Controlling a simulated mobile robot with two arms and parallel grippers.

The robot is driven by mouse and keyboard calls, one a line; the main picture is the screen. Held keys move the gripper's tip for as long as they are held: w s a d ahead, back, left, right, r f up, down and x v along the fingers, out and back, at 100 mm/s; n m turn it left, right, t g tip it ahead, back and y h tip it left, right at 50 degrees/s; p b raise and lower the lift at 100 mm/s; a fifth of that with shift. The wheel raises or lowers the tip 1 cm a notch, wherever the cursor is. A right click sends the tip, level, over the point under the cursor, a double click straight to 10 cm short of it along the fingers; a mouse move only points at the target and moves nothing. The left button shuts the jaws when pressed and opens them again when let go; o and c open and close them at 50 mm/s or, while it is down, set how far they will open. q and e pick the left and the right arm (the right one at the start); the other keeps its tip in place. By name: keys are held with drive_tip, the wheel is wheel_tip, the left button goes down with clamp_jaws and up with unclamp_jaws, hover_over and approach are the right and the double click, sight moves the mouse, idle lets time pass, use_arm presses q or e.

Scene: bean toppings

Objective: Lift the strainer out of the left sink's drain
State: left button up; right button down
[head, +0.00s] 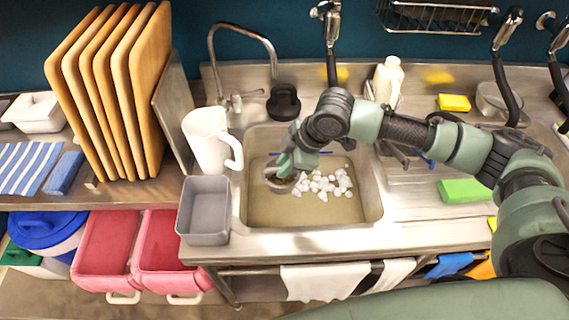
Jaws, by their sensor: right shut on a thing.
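My right arm comes in from the right and reaches over the steel sink (355,212). My right gripper (284,166) points down into the left part of the basin. It is shut on the strainer (281,185), a small round metal cup with something brownish inside. The picture does not show clearly whether the strainer touches the basin floor. The drain is not visible. White chunks (325,184) lie in the basin just right of the strainer. My left gripper is not in view.
A grey tub (204,211) and a white pitcher (207,140) stand at the sink's left edge. A faucet (236,100) and a black stopper-like object (284,103) are behind it. A green sponge (464,190) lies on the right drainboard. Wooden boards (147,90) stand at left.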

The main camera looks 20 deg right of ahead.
wheel_tip(320, 180, up, 16)
drive_tip(key=p, duration=0.8)
